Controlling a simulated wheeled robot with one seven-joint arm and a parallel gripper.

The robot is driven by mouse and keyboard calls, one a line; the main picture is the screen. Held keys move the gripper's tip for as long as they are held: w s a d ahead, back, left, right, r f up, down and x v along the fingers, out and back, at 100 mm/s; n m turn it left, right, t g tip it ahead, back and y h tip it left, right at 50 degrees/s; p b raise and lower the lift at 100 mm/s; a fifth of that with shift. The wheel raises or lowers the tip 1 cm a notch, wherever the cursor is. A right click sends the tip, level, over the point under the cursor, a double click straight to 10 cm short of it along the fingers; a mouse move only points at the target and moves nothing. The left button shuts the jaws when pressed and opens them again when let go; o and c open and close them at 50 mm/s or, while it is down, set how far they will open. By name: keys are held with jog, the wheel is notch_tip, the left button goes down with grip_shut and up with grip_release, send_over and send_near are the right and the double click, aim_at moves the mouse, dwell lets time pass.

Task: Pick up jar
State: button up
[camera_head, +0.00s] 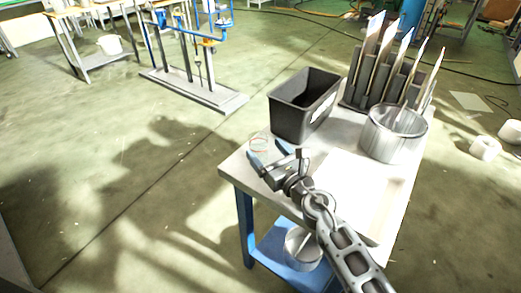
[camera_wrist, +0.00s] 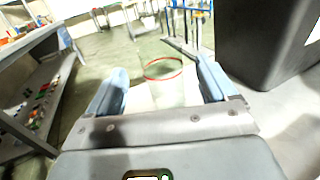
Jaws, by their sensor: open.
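A clear jar (camera_head: 259,142) with a thin red ring at its rim stands near the left edge of the table, just beyond my gripper. In the wrist view the red-ringed jar (camera_wrist: 163,69) shows between the two fingers; its glass body is hard to make out. My gripper (camera_head: 267,153) is open, with its blue-grey fingers spread around or just short of the jar. In the wrist view the fingers of my gripper (camera_wrist: 162,82) are apart with no visible contact on the jar.
A black bin (camera_head: 301,105) stands close to the jar on the table (camera_head: 235,172); it also shows at right in the wrist view (camera_wrist: 268,40). A metal pot (camera_head: 394,133) and a rack of upright panels (camera_head: 380,75) stand farther right. Another container (camera_head: 303,249) sits on the blue lower shelf.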

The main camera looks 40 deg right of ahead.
aim_at(254, 137)
jog(key=w, duration=0.2)
jog(key=w+d, duration=0.1)
jog(key=w, duration=0.3)
jog(key=shift+w+d+f, duration=0.1)
jog(key=shift+w+d, duration=0.25)
jog(key=shift+w, duration=0.05)
jog(key=c, duration=1)
jog(key=shift+c, duration=0.6)
